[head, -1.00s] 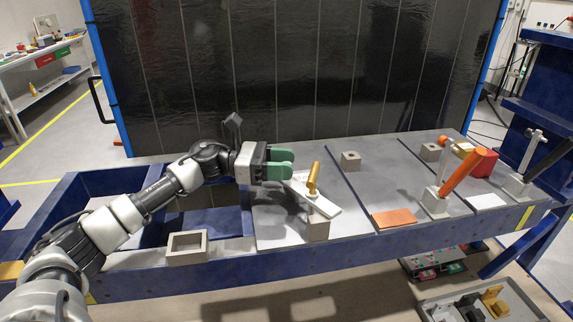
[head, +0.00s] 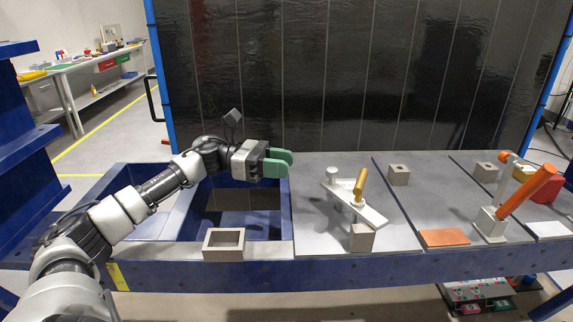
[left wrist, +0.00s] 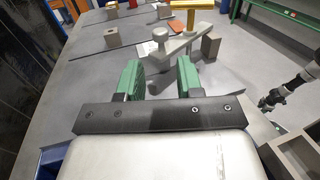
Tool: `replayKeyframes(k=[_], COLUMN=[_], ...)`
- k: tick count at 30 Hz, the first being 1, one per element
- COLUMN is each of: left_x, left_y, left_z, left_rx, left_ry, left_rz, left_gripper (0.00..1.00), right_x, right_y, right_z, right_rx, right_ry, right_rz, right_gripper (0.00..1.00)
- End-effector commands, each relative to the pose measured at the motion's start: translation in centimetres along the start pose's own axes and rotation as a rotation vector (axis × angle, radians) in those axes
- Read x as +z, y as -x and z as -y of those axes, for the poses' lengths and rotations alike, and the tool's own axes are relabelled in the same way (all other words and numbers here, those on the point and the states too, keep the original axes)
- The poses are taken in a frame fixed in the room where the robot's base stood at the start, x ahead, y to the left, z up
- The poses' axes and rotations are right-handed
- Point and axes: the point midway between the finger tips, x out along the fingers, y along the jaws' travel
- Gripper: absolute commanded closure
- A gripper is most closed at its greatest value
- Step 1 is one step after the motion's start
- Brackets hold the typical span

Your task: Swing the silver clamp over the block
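The silver clamp is a flat silver bar (head: 350,206) with a round knob (head: 333,174) at its far left end and a gold handle (head: 360,185) standing near its middle. It also shows in the left wrist view (left wrist: 182,46). A grey-beige block (head: 361,239) stands at the bar's near right end; I cannot tell whether they touch. My left gripper (head: 286,161) is left of the knob, apart from the clamp. Its green fingers (left wrist: 159,78) stand apart with nothing between them. Part of what looks like my right arm (left wrist: 290,88) shows at right; its gripper state is unclear.
A hollow square block (head: 223,244) sits on the front edge of the blue bench. Another holed block (head: 398,175) and an orange plate (head: 444,237) lie right of the clamp. An orange-handled clamp (head: 527,193) stands farther right. An open recess (head: 240,222) lies below my left arm.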

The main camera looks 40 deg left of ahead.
Motion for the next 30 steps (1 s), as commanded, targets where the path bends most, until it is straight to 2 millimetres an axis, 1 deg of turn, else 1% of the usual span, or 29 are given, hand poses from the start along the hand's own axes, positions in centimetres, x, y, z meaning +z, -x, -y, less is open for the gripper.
replayKeyframes(k=[1, 2, 3, 5, 6, 7, 9, 11, 15, 18, 21, 24, 27, 30], left_x=[0.1, 0.1, 0.1, 0.0, 0.0, -0.1, 0.0, 0.2, 1.4, 2.7, 4.0, 4.8, 5.2, 5.0], left_y=[-0.2, -0.4, -0.7, -1.3, -1.6, -1.9, -2.1, -2.1, -1.0, 0.3, 1.5, 2.3, 2.7, 2.5], left_z=[0.2, 0.4, 0.8, 1.5, 2.1, 2.6, 3.9, 4.8, 6.9, 8.1, 9.0, 9.5, 9.7, 9.5], left_rx=[0.0, 0.001, 0.005, 0.018, 0.033, 0.048, 0.097, 0.152, 0.307, 0.422, 0.517, 0.578, 0.609, 0.616], left_ry=[0.007, 0.016, 0.028, 0.054, 0.074, 0.09, 0.122, 0.142, 0.165, 0.165, 0.155, 0.142, 0.133, 0.131], left_rz=[-0.01, -0.021, -0.041, -0.082, -0.116, -0.142, -0.204, -0.25, -0.334, -0.372, -0.392, -0.403, -0.408, -0.407], left_gripper=[0.71, 0.76, 0.82, 0.91, 0.97, 1.0, 1.0, 1.0, 1.0, 1.0, 1.0, 1.0, 1.0, 1.0], right_x=[-0.1, -0.1, -0.1, -0.3, -0.4, -0.5, -0.7, -0.8, -1.2, -1.4, -1.5, -1.6, -1.6, -1.6], right_y=[0.6, 1.0, 1.7, 3.2, 4.3, 5.2, 7.4, 9.1, 12.9, 15.1, 16.6, 17.4, 17.6, 17.7], right_z=[0.0, 0.0, 0.0, 0.0, 0.1, 0.1, 0.1, 0.1, 0.0, 0.0, -0.1, -0.1, -0.1, -0.1], right_rx=[0.0, 0.0, -0.001, -0.001, -0.002, -0.002, -0.003, -0.003, -0.003, -0.003, -0.003, -0.003, -0.003, -0.003], right_ry=[0.0, 0.0, 0.0, -0.001, -0.001, -0.001, -0.001, -0.001, -0.001, -0.001, -0.001, -0.001, -0.001, -0.001], right_rz=[0.0, 0.0, 0.0, 0.0, 0.0, 0.0, 0.0, 0.0, 0.0, 0.0, 0.0, 0.0, 0.0, 0.0], right_gripper=[0.57, 0.57, 0.57, 0.57, 0.57, 0.57, 0.57, 0.57, 0.57, 0.57, 0.57, 0.57, 0.57, 0.57])
